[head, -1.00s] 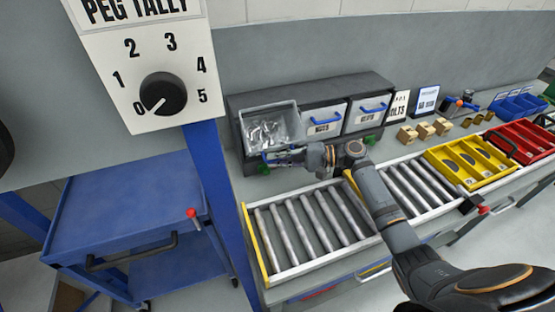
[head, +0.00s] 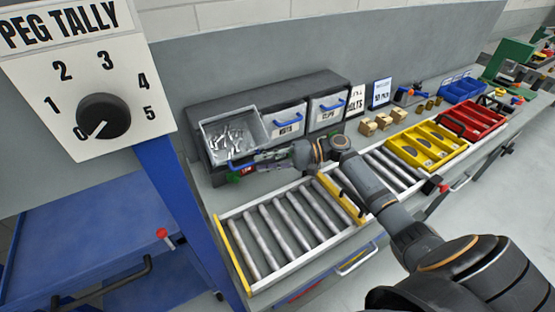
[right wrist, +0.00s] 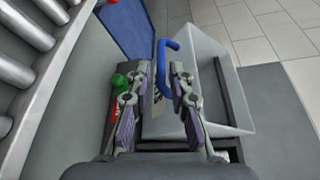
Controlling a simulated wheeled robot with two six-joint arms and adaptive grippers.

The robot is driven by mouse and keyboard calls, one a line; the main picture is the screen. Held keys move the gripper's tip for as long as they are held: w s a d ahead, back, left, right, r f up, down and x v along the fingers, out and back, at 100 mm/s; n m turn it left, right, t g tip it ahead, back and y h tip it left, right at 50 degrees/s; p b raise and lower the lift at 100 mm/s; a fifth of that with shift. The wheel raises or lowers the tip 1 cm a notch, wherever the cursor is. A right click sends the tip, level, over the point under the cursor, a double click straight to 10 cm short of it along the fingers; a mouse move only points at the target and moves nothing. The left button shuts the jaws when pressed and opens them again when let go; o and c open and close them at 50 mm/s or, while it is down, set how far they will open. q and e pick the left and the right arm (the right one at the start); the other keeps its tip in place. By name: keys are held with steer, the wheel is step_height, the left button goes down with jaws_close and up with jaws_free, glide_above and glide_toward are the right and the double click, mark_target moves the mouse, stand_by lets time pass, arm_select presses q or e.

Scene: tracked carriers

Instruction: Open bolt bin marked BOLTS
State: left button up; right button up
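The leftmost bin (head: 232,140) of the dark cabinet stands pulled out and tilted, with grey bolts (head: 233,141) visible inside. Its front label is hidden in the head view. My right gripper (head: 262,160) is at the front of this bin. In the right wrist view, the fingers of the right gripper (right wrist: 158,72) are apart, with the bin's blue handle (right wrist: 168,56) between their tips, closer to the right finger. I see no clear grip on it. The grey bin (right wrist: 222,90) lies to the right there. My left gripper is not in view.
Two shut bins with blue handles (head: 287,128) sit to the right in the cabinet (head: 285,95). A roller track (head: 300,228) runs in front, below my right arm. Yellow (head: 425,146) and red trays (head: 470,119) stand further right. A blue cart (head: 75,240) is at the left.

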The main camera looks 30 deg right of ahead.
steer(key=v, duration=0.5)
steer(key=shift+s+d, duration=0.15)
steer(key=shift+d, duration=0.2)
